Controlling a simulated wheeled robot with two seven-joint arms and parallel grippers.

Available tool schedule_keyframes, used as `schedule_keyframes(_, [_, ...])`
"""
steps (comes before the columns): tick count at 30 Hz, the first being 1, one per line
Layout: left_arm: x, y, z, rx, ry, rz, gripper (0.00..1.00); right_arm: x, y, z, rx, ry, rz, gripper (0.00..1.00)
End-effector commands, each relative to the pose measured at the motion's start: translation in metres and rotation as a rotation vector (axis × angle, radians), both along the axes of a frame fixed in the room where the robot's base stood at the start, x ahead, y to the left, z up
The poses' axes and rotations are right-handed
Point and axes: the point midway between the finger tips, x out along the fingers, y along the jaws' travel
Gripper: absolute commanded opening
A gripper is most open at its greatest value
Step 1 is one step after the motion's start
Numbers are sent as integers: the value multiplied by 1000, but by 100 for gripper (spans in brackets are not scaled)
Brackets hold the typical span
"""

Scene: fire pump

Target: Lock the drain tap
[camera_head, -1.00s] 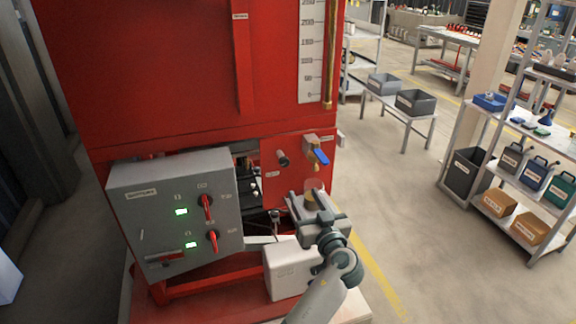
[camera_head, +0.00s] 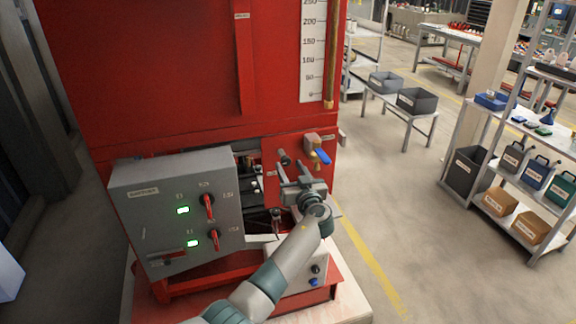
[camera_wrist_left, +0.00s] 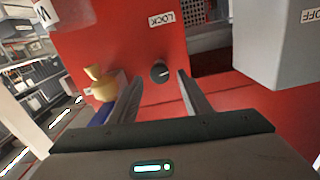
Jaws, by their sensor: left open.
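The drain tap (camera_head: 313,145) is a brass valve with a blue lever (camera_head: 323,157) on the red panel's right side. In the left wrist view, the brass tap (camera_wrist_left: 99,84) is left of the fingers, its blue lever partly hidden behind the left finger. A round black knob (camera_head: 284,157) sits left of the tap. In the left wrist view the knob (camera_wrist_left: 160,71) shows under a "LOCK" label (camera_wrist_left: 162,19). My left gripper (camera_head: 294,171) is open and empty just below and in front of the knob, its fingers on either side of it in the wrist view (camera_wrist_left: 160,80). Contact cannot be told.
A grey control box (camera_head: 175,210) with red switches and green lights stands left of my gripper. A white box (camera_head: 305,280) sits low beneath my arm. A vertical brass pipe (camera_head: 332,60) runs above the tap. The floor to the right is clear up to the shelves.

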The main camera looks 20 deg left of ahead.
Motion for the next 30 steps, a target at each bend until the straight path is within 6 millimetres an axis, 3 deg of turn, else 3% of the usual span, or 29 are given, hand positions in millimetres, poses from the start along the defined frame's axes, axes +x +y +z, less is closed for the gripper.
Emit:
schedule_keyframes(7, [20, 12, 0, 1, -1, -1, 44, 0, 0, -5, 0, 0, 0, 31])
schedule_keyframes(18, [22, 14, 0, 0, 0, -1, 44, 0, 0, -5, 0, 0, 0, 31])
schedule_keyframes(24, [22, 14, 0, 0, 0, -1, 3, 0, -1, -5, 0, 0, 1, 31])
schedule_keyframes(30, [22, 14, 0, 3, 2, -1, 3, 0, -1, -6, -1, 0, 1, 31])
